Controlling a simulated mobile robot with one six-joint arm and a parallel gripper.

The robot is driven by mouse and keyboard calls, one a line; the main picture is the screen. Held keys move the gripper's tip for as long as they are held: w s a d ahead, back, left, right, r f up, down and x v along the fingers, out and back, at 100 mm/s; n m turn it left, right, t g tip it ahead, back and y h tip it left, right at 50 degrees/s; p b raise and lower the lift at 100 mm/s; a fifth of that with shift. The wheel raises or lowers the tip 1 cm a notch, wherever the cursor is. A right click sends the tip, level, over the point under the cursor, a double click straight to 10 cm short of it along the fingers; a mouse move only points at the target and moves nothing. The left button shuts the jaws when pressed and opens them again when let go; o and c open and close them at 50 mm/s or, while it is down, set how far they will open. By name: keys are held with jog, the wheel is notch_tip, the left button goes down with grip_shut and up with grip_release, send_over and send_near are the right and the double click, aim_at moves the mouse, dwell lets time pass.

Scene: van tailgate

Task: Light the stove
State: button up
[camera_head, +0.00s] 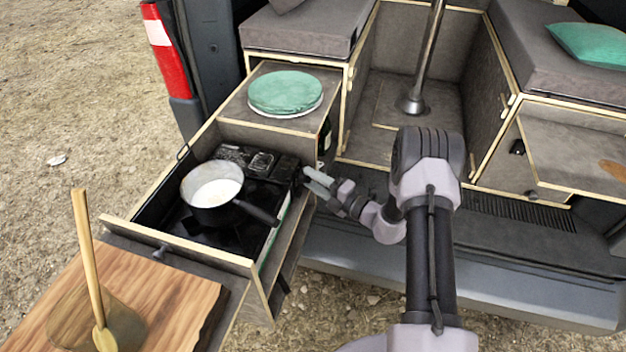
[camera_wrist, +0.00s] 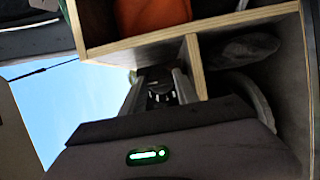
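The black stove (camera_head: 232,238) sits in the pulled-out drawer, with a dark pot (camera_head: 213,192) on it. The pot holds something whitish and its handle points to the lower right. No flame shows; the pot hides much of the stove top. My gripper (camera_head: 312,181) is at the stove's right rear end, close to the drawer's side. In the wrist view its two fingers (camera_wrist: 160,88) stand apart, with a small dark part showing between them. I cannot tell whether that part is the stove's knob or whether the fingers touch it.
A wooden board (camera_head: 165,290) with a wooden spoon (camera_head: 88,250) is in front of the drawer. A round green cushion (camera_head: 285,91) lies on the cabinet behind. The wrist view shows wooden compartments, one with an orange thing (camera_wrist: 150,14). The van floor at centre right is mostly clear.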

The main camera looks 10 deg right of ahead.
grip_shut()
